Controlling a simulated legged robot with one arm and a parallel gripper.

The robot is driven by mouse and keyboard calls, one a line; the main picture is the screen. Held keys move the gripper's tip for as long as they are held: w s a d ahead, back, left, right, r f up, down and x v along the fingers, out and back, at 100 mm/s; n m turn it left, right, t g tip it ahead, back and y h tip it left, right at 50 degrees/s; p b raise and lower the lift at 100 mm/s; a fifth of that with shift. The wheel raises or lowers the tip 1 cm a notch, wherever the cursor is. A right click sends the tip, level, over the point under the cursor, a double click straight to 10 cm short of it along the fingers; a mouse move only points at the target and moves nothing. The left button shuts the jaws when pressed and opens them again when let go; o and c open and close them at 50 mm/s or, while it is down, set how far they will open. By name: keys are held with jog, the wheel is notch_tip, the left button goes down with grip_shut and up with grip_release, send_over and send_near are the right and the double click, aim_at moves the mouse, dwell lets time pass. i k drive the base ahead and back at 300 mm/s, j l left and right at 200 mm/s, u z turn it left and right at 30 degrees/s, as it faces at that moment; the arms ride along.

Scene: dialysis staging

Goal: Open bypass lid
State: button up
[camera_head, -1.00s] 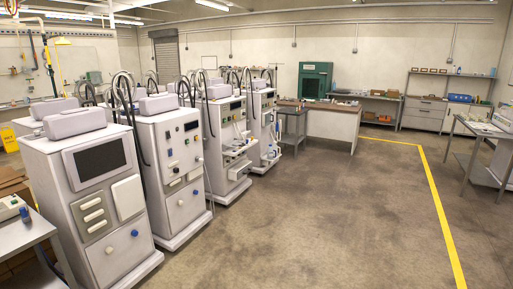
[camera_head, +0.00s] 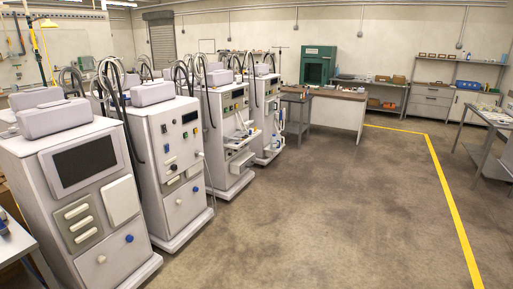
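Several white dialysis machines stand in rows at the left. The nearest machine (camera_head: 85,200) has a dark screen (camera_head: 84,166), a pale square panel (camera_head: 121,201) on its front, and one white and one blue knob below. The second machine (camera_head: 172,165) has small buttons, a dark knob and a lower panel with a blue knob. I cannot tell which part is the bypass lid. My gripper is not in view.
A grey table edge (camera_head: 14,242) is at the near left. A counter (camera_head: 333,115) and a green cabinet (camera_head: 318,65) stand at the back. A metal table (camera_head: 490,122) is at the right. The floor (camera_head: 330,210) in the middle is clear, with a yellow line (camera_head: 446,190) along its right.

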aim_at(237, 134)
jog(key=i+j+u, duration=0.3)
jog(key=i, duration=0.75)
jog(key=i+u, duration=0.3)
jog(key=i, duration=0.75)
jog(key=i+z, duration=0.1)
jog(key=i, duration=0.5)
jog(key=i+j+z, duration=0.1)
jog(key=i, duration=0.45)
jog(key=i+j, duration=0.1)
jog(key=i, duration=0.5)
jog(key=i+j+z, duration=0.15)
jog(key=i, duration=0.45)
jog(key=i+j+z, duration=0.2)
jog(key=i, duration=0.2)
jog(key=i+j+z, duration=0.25)
jog(key=i, duration=0.2)
jog(key=l, duration=0.1)
